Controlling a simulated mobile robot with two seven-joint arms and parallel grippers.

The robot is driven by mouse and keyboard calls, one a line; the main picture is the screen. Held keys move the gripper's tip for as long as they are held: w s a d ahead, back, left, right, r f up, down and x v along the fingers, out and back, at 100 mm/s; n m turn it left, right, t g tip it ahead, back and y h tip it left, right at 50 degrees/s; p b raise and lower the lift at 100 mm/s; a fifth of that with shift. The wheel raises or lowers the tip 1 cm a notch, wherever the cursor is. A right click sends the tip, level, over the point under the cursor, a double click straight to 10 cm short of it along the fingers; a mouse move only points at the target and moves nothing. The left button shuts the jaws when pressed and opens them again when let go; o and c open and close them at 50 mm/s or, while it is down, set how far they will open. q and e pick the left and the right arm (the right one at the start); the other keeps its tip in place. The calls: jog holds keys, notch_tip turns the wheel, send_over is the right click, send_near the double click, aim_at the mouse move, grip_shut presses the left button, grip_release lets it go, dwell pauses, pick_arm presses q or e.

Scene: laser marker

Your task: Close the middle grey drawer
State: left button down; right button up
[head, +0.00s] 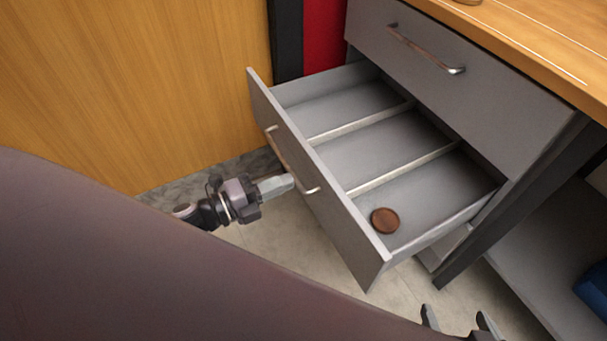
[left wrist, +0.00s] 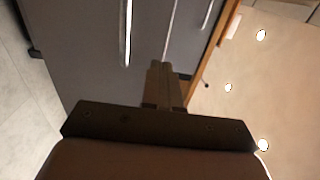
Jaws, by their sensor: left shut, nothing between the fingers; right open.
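The middle grey drawer (head: 325,195) is pulled well out below the closed top drawer. It has a metal bar handle (head: 292,162) on its front and white dividers inside. My left gripper (head: 291,181) is shut and empty, with its fingertips at the drawer front close to the lower part of the handle. I cannot tell whether they touch it. In the left wrist view the shut fingers (left wrist: 162,70) point towards grey drawer fronts with metal handles. My right gripper (head: 458,318) is open at the bottom edge of the head view, only its fingertips showing.
A round brown disc (head: 385,220) lies in the drawer's near compartment. The top drawer (head: 460,85) is shut under a wooden worktop (head: 540,40). A wooden panel (head: 130,80) stands at the left. A blue object (head: 594,290) is on a lower shelf at right.

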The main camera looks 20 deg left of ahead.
aim_at(317, 170)
pick_arm(q)
jog(key=x, duration=0.4)
jog(key=shift+w+d, duration=0.45)
jog(key=shift+w, duration=0.05)
pick_arm(e)
jog(key=shift+w+a+r, duration=0.1)
jog(key=shift+a+r, duration=0.1)
jog(key=shift+a, duration=0.05)
